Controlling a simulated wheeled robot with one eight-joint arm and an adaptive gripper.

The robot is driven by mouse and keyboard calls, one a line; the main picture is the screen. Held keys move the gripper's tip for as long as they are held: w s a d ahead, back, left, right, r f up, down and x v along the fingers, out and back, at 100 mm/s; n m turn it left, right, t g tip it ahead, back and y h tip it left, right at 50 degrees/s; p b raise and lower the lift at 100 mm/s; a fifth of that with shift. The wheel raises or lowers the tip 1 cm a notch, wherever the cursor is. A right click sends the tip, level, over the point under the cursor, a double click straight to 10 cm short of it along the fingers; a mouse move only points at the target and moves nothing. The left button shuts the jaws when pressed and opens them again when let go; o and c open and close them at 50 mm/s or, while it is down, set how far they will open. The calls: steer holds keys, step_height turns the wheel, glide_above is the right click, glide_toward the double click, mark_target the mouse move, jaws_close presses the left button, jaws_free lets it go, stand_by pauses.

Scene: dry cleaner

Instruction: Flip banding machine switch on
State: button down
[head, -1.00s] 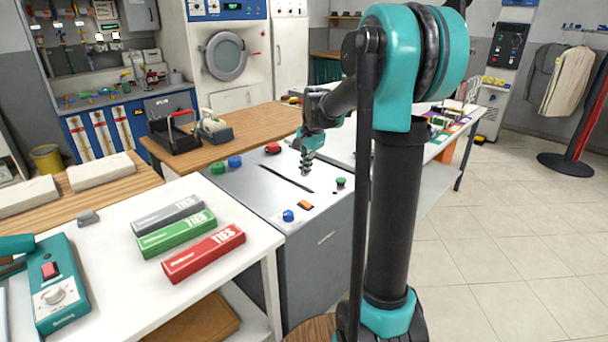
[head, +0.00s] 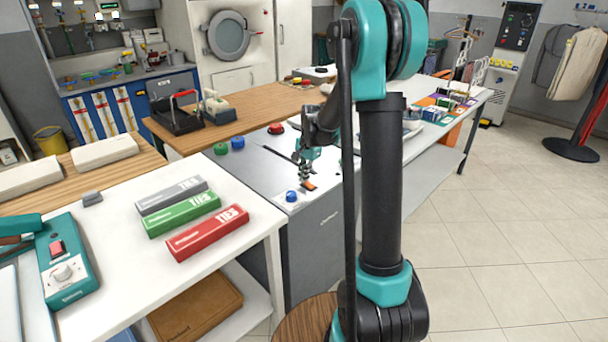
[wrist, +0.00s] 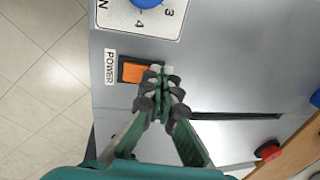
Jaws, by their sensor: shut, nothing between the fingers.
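The banding machine (head: 322,230) is a grey cabinet with a slot across its top, in the middle of the head view. Its orange switch (wrist: 133,72) sits beside a POWER label (wrist: 110,67) in the wrist view. The switch also shows at the machine's front edge in the head view (head: 309,186). My gripper (wrist: 163,78) is shut and empty, its fingertips at the switch's right end and hiding part of it. I cannot tell whether they touch it, or which way the switch is set. In the head view my gripper (head: 306,177) points down just above the switch.
A blue dial (head: 291,196) stands close by the switch, with a red button (head: 276,129) and green and blue knobs farther back. A white table with grey, green and red TIES boxes (head: 208,232) adjoins on the left. Open floor lies right.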

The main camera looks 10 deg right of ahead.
mark_target(300, 184)
steer(key=shift+w+a+f+g+h, duration=0.2)
steer(key=shift+w+f+g+h, duration=0.1)
steer(key=shift+f+g, duration=0.2)
steer(key=shift+s+d, duration=0.1)
steer(key=shift+r, duration=0.1)
steer(key=shift+s+d+r, duration=0.25)
steer(key=shift+s+d, duration=0.15)
steer(key=shift+s, duration=0.2)
steer(key=shift+w+r, duration=0.1)
steer(key=shift+r, duration=0.4)
step_height(300, 184, up, 13)
steer(key=w+a, duration=0.1)
steer(key=w, duration=0.1)
steer(key=shift+a, duration=0.3)
